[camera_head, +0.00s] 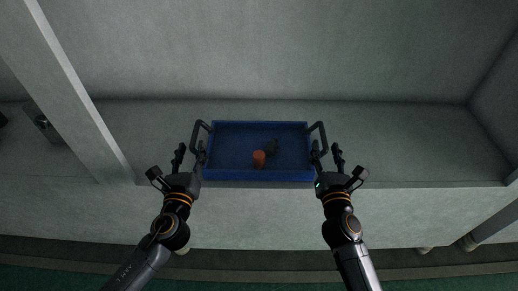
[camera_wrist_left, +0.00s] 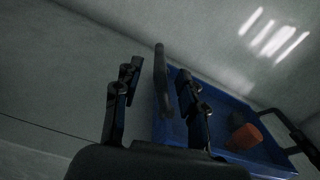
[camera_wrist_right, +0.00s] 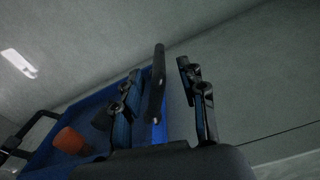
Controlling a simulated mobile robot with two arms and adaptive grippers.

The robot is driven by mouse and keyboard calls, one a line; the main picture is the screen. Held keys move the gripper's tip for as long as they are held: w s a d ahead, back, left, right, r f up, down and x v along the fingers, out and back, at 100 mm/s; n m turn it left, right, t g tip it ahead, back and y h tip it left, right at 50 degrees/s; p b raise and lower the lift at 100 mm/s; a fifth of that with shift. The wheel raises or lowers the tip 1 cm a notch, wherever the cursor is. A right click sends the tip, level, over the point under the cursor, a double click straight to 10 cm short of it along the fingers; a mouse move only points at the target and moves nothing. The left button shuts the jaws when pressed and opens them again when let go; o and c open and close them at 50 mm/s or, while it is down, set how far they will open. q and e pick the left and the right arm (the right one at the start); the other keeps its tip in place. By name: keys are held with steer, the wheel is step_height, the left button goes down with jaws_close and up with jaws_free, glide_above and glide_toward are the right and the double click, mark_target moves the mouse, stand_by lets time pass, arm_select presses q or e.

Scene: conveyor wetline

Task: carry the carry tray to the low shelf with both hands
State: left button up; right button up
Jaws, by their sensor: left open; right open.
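The carry tray (camera_head: 237,174) is blue with a dark grey upright handle at each end, and it sits on a grey shelf surface. An orange cylinder (camera_head: 259,158) and a dark object (camera_head: 272,147) are inside it. My left gripper (camera_head: 190,153) is open at the tray's left handle (camera_head: 197,137); in the left wrist view the handle (camera_wrist_left: 163,80) stands between the fingers. My right gripper (camera_head: 326,151) is open at the right handle (camera_head: 321,135); in the right wrist view that handle (camera_wrist_right: 156,85) stands between the fingers. Contact between fingers and handles cannot be told.
The grey shelf (camera_head: 400,145) has clear room on both sides of the tray, with a wall behind. A pale upright post (camera_head: 75,90) stands at the left. A small grey fixture (camera_head: 42,122) is beyond it. The shelf's front edge runs just below the tray.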

mark_target(198, 124)
arm_select(q)
steer(key=w, duration=0.7)
steer(key=shift+d, duration=0.1)
arm_select(e)
steer(key=w, duration=0.7)
steer(key=shift+w+d, duration=0.1)
arm_select(q)
jaws_close()
arm_select(e)
jaws_close()
